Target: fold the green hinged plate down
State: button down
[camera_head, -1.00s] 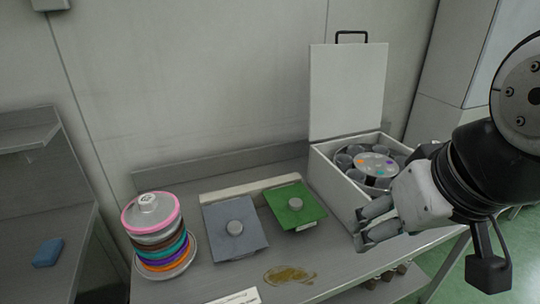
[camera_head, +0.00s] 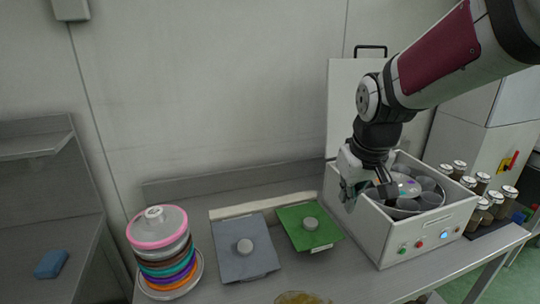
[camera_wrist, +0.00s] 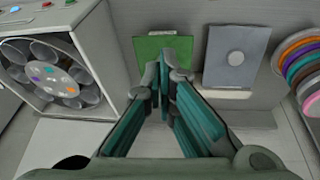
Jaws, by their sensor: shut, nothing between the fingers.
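The green hinged plate (camera_head: 291,219) is on the bench in the head view, with a round grey knob (camera_head: 310,223) and a small white label near its front edge. It looks slanted up toward the back, but I cannot tell its exact angle. My gripper (camera_head: 349,196) is to its right, above the left side of the white box, apart from the plate. In the wrist view, the green plate (camera_wrist: 147,48) is beyond my shut, empty fingers (camera_wrist: 168,66), which hide its middle and knob.
A grey plate (camera_head: 228,260) with a knob lies left of the green one. The open white box (camera_head: 405,262), its lid raised, holds a round rotor on the right. A stack of coloured rings (camera_head: 163,243) stands left. A yellowish puddle (camera_head: 300,297) is at the front.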

jog(key=y+b, duration=0.1)
send_over(319, 241)
jog(key=s+d, duration=0.1)
jog(key=s, duration=0.3)
notch_tip(319, 241, down, 9)
jog(key=shift+w+r+n, duration=0.15)
jog(key=shift+w+n, duration=0.05)
jog(key=shift+n, duration=0.1)
jog(key=shift+g, duration=0.3)
jog(key=x, duration=0.8)
jog(key=b+x, duration=0.1)
jog(key=x, duration=0.3)
jog(key=shift+s+a+f, duration=0.1)
jog(key=shift+s+f, duration=0.15)
jog(key=shift+f, duration=0.8)
jog(key=f+b, duration=0.1)
jog(key=f, duration=0.2)
jog(key=f+b, duration=0.1)
jog(key=f, duration=0.2)
jog(key=shift+s+f+b, duration=0.2)
jog(key=shift+f+b, duration=0.15)
jog(key=shift+b, duration=0.05)
jog(key=shift+r, duration=0.1)
